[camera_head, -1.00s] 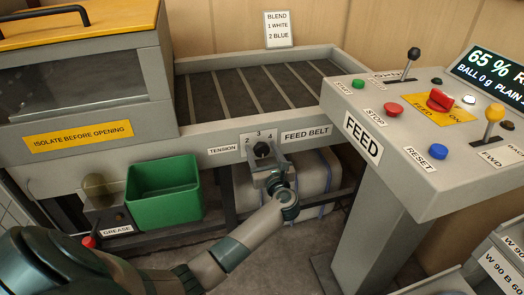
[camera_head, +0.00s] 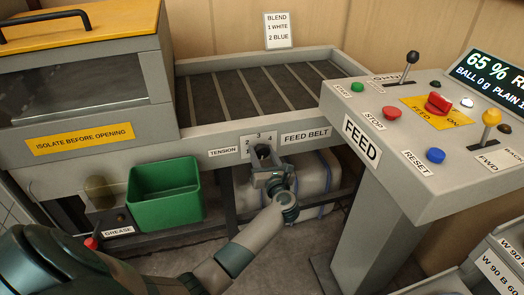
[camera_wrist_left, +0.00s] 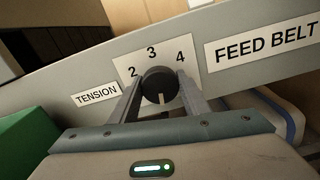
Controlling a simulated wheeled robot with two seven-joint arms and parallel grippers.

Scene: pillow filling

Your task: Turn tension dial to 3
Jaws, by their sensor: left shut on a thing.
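The tension dial (camera_head: 262,151) is a small black knob on a white plate marked with numbers, on the feed belt's front rail. In the left wrist view the dial (camera_wrist_left: 160,82) sits below the numbers 2, 3 and 4, with a pale mark on its lower face. Which number it is set to I cannot tell. My left gripper (camera_head: 263,157) reaches up to it from below. In the left wrist view the fingers of my left gripper (camera_wrist_left: 159,98) are on both sides of the knob, shut on it. My right gripper is not in view.
A green bin (camera_head: 165,195) hangs left of the dial, beside a grease unit (camera_head: 103,205). The feed control console (camera_head: 430,130) stands to the right. A wrapped bale (camera_head: 312,183) lies under the belt, behind my gripper.

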